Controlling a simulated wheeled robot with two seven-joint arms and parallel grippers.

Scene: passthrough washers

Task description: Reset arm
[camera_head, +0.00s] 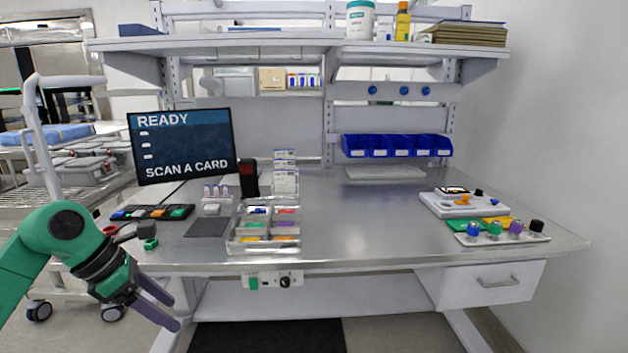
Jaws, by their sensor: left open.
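My left gripper (166,306) hangs in front of the workbench's left front corner, below the level of the tabletop. Its two grey-purple fingers point down and right, are parted, and hold nothing. My green left arm (35,250) comes in from the left edge. My right arm and gripper do not show in the head view.
The steel bench (350,225) has a clear middle. A compartment tray (235,246), dark pad (206,227) and monitor (182,145) stand left. A knob board (500,238) is at right. Blue bins (396,146) hang behind. A cart (70,195) stands left.

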